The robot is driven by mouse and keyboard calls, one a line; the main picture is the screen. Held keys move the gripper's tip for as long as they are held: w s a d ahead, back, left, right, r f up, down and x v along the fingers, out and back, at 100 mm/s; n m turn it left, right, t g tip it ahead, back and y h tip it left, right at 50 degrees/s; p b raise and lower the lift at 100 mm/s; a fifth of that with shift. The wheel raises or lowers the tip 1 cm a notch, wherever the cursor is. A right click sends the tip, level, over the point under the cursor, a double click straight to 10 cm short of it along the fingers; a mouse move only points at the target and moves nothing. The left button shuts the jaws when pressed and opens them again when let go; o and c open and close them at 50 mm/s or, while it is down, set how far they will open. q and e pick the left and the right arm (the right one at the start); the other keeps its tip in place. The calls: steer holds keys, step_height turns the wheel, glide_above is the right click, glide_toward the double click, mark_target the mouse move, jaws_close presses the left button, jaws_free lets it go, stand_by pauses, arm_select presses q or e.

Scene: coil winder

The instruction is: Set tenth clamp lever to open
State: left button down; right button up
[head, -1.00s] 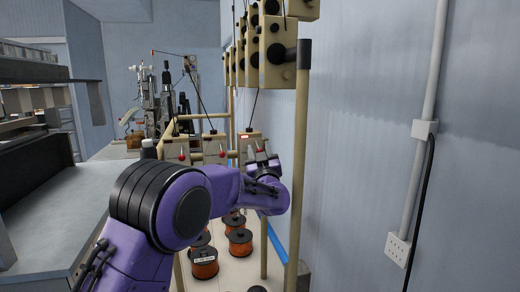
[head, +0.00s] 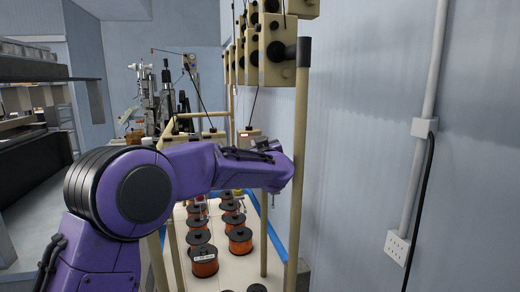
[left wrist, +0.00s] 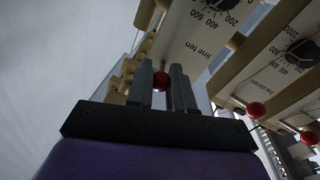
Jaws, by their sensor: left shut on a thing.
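In the left wrist view, the panel marked "line ten" (left wrist: 190,45) has a numbered dial at its top. The red ball (left wrist: 160,82) of its clamp lever sits between the fingers of my left gripper (left wrist: 162,72), which is shut on it. The lever's rod is hidden by the fingers and its angle cannot be told. In the head view, my purple left arm reaches across to the wooden rack, and its wrist and forearm hide the gripper and the lever. My right gripper is in neither view.
A neighbouring dial panel (left wrist: 272,78) has its own red ball (left wrist: 256,110) close to the right of my left gripper. A wooden post (head: 300,170) stands beside my wrist, near the wall. Orange wire spools (head: 204,262) stand below on a white board.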

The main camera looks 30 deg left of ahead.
arm_select(q)
steer(key=shift+r+g+h, duration=0.7)
steer(key=shift+g+h, duration=0.2)
steer(key=shift+g, duration=0.1)
steer(key=shift+w+a+r+n+g+h, duration=0.15)
steer(key=shift+r+g+h, duration=0.25)
steer(key=shift+g+h, duration=0.3)
steer(key=shift+a+r+n+g+h, duration=0.15)
steer(key=shift+r+g+h, duration=0.2)
steer(key=shift+g+h, duration=0.3)
steer(key=c, duration=1.1)
jaws_free()
steer(key=shift+o, duration=0.2)
